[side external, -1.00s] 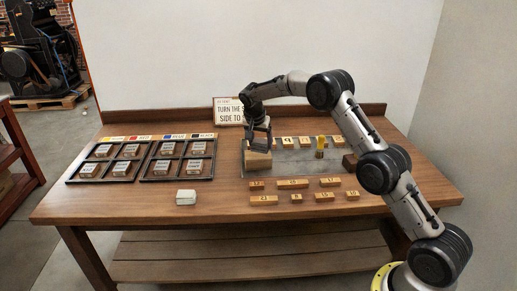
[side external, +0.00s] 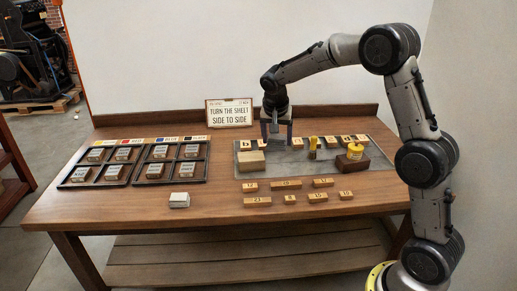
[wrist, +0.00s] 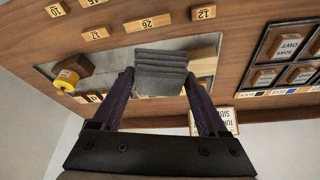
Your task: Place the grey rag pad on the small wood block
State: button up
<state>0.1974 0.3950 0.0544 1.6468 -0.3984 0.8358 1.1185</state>
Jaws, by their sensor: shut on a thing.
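The grey rag pad (wrist: 160,72) looks like a stack of folded grey layers. In the wrist view it sits between the fingers of my gripper (wrist: 160,82), which is shut on it. In the side view my gripper (side external: 276,141) points down over the back left part of the grey plate (side external: 290,169). A pale wood block (side external: 251,161) stands at the plate's left front, to the left of and nearer than the gripper. A dark wood block (side external: 364,164) is at the plate's right. Which block is the small one, I cannot tell.
A yellow tin (side external: 355,152) sits on the dark block. A yellow upright item (side external: 313,147) and letter blocks (side external: 331,142) line the plate's back. Numbered blocks (side external: 286,184) lie in front. Divided trays (side external: 172,162) and a white block (side external: 179,200) are left. A sign (side external: 229,113) stands behind.

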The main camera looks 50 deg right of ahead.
jog(key=n, duration=0.1)
jog(key=s+d+n+t, duration=0.1)
jog(key=n, duration=0.1)
jog(key=shift+s+d+r+y, duration=0.1)
jog(key=shift+s+y, duration=0.05)
jog(key=shift+y, duration=0.15)
jog(key=w+d+f, duration=0.3)
jog(key=w+f, duration=0.1)
jog(key=w, duration=0.5)
send_over(259, 158)
jog(key=s, duration=0.1)
jog(key=f, duration=0.3)
jog(key=a+f, duration=0.1)
jog(key=f, duration=0.1)
jog(key=shift+s+f, duration=0.1)
jog(key=shift+f, duration=0.15)
jog(key=shift+d+f, duration=0.1)
jog(key=shift+f, duration=1.65)
jog(key=shift+f, duration=0.15)
jog(key=o, duration=1.4)
